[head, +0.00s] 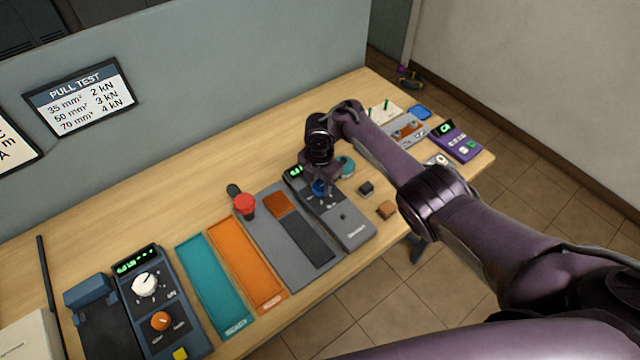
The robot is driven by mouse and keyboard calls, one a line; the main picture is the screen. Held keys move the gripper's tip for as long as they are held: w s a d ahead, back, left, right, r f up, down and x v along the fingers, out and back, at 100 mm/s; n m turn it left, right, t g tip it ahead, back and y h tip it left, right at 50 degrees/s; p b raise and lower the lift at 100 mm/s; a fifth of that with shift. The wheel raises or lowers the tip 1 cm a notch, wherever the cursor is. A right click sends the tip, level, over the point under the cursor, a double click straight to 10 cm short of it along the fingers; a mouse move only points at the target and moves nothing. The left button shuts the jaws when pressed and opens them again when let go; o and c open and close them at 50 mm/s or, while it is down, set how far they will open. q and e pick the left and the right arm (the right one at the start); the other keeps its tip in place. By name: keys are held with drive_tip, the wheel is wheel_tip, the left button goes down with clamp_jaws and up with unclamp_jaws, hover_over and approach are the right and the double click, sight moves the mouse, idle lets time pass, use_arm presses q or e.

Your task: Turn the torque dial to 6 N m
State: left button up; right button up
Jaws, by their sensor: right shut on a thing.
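A grey device (348,227) lies on the bench under my right arm. It has a small green-lit display (294,171) at its upper left, too small to read here. A blue dial (319,188) sits on its face below the display. My right gripper (320,180) points down from above and is shut on the blue dial. The gripper partly hides the dial and its markings. My left gripper is not in view.
To the left on the bench (190,190) are a grey panel with a red knob (244,204), orange (247,265) and teal trays (212,285), and a dark device with a white dial (146,284).

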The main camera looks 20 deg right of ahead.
sight(320, 187)
idle(0.6)
drive_tip(key=o, duration=1)
wheel_tip(320, 187, up, 8)
drive_tip(key=shift+f+p, duration=0.1)
drive_tip(key=shift+p, duration=0.35)
